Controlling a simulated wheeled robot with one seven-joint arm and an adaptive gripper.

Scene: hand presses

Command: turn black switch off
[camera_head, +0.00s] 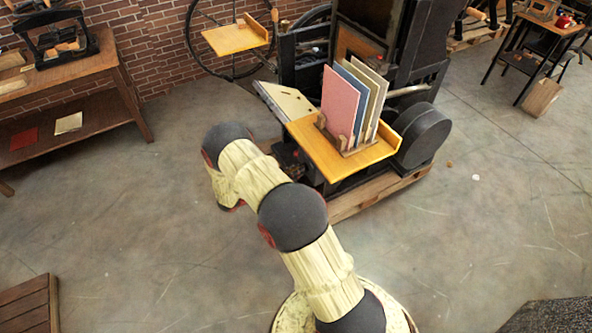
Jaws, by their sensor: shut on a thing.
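The black press (424,75) stands at the upper centre of the head view. I cannot make out a black switch on it for certain. A small dark area with a red spot shows at the press's near left side, beside my arm, too small to identify. My arm rises from the bottom centre, bends up and left, then folds down in front of the press's left side. My gripper is hidden behind my arm links, so I cannot see its fingers or what they touch.
A wooden shelf (325,158) on the press holds upright coloured boards (341,104). A wooden pallet (352,203) lies under the press. A workbench (103,108) stands at left, a small table (541,42) at far right. A slatted wooden piece (28,305) is lower left.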

